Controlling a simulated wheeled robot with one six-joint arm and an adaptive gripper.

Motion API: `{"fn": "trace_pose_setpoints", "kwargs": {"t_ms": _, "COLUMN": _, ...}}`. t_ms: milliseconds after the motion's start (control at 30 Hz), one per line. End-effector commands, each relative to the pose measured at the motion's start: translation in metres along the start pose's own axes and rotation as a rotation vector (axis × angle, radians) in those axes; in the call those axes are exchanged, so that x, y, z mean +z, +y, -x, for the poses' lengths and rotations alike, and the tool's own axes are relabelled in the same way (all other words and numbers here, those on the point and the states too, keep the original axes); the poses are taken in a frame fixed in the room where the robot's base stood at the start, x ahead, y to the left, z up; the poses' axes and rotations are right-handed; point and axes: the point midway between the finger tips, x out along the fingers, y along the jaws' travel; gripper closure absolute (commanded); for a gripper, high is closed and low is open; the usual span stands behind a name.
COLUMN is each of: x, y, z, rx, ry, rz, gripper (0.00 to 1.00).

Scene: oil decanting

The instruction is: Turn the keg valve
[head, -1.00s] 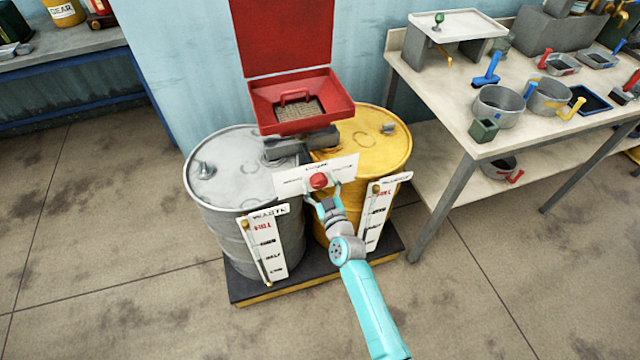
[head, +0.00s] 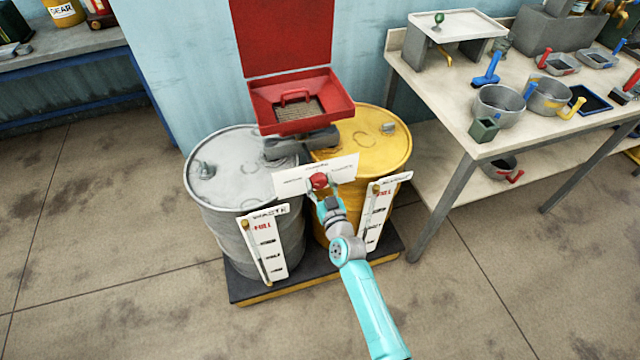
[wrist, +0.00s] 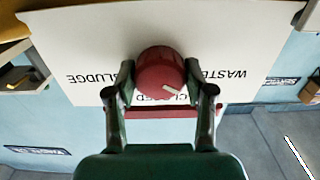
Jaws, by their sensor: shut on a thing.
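The keg valve is a round red knob (head: 319,181) on a white label plate (head: 290,184) in front of the two drums. In the wrist view the red knob (wrist: 161,73) has a pale pointer mark at its lower right, near the partly hidden word "CLOSED". The plate (wrist: 90,45) also reads "SLUDGE" and "WASTE", upside down in that view. My gripper (head: 320,190) is at the knob, and in the wrist view its two fingers (wrist: 160,92) are shut on the knob's sides.
A grey drum (head: 225,200) and a yellow drum (head: 375,150) stand on a dark pallet (head: 240,290), each with a white level gauge. A red open-lidded funnel box (head: 340,112) sits above them. A workbench (head: 510,140) with pots and tools stands to the right.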

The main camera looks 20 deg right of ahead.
Motion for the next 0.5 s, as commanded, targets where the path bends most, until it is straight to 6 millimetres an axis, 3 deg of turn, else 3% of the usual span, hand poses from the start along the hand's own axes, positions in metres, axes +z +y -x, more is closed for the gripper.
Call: {"fn": "trace_pose_setpoints", "kwargs": {"t_ms": 500, "x": -0.0002, "y": 0.0007, "z": -0.0001, "rx": 0.001, "ry": 0.000, "rz": -0.489, "gripper": 0.82}}
